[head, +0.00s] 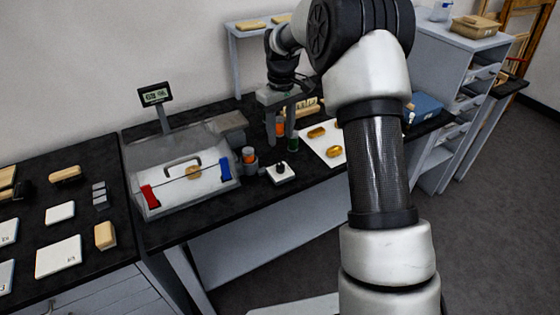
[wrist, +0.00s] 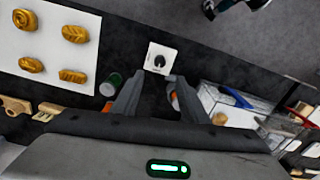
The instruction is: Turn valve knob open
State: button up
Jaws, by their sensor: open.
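The valve knob (head: 281,168) is a small black knob on a white square plate on the black bench, right of the clear-walled box. In the wrist view the knob (wrist: 159,61) shows a pale mark and lies just beyond the fingertips, roughly centred between them. My gripper (head: 281,142) points down above the bench, a little behind the knob in the head view. In the wrist view my gripper (wrist: 158,78) has its two fingers apart with nothing held between them. The fingers are not touching the knob.
The clear-walled box (head: 182,180) with red and blue clamps stands left of the knob. An orange-topped jar (head: 249,156) and a green-capped vial (head: 293,144) stand close by. A white sheet (head: 322,152) with gold pieces lies to the right. The bench's front edge is near the knob.

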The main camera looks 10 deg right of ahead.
aim_at(280, 165)
notch_tip(280, 165, down, 12)
jog(key=shift+r, duration=0.15)
jog(key=shift+c, duration=0.4)
grip_shut()
